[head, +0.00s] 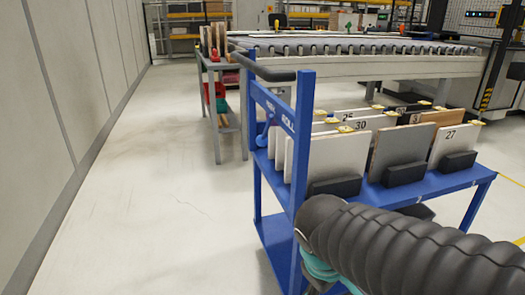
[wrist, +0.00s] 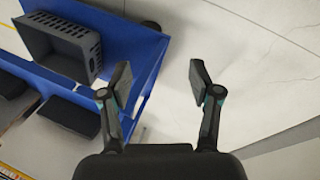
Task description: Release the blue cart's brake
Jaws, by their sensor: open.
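The blue cart (head: 430,190) stands at centre right in the head view, its upright end frame at the left. White lettering on that frame's upper panel (head: 272,108) seems to include ROLL. A small blue part (head: 262,139) below the lettering may be the brake lever; its setting is unclear. In the wrist view, my gripper (wrist: 160,82) is open with nothing between its fingers. Blue cart structure (wrist: 125,32) lies beyond and left of the left finger. No brake lever is clear in that view. My gripper's fingers are hidden in the head view.
Numbered panels (head: 398,150) stand in black holders on the cart. A grey slotted bin (wrist: 60,45) shows in the wrist view. A grey cart (head: 212,66) and a roller conveyor (head: 370,65) stand behind. Floor (head: 150,170) is clear left of the blue cart, up to the wall.

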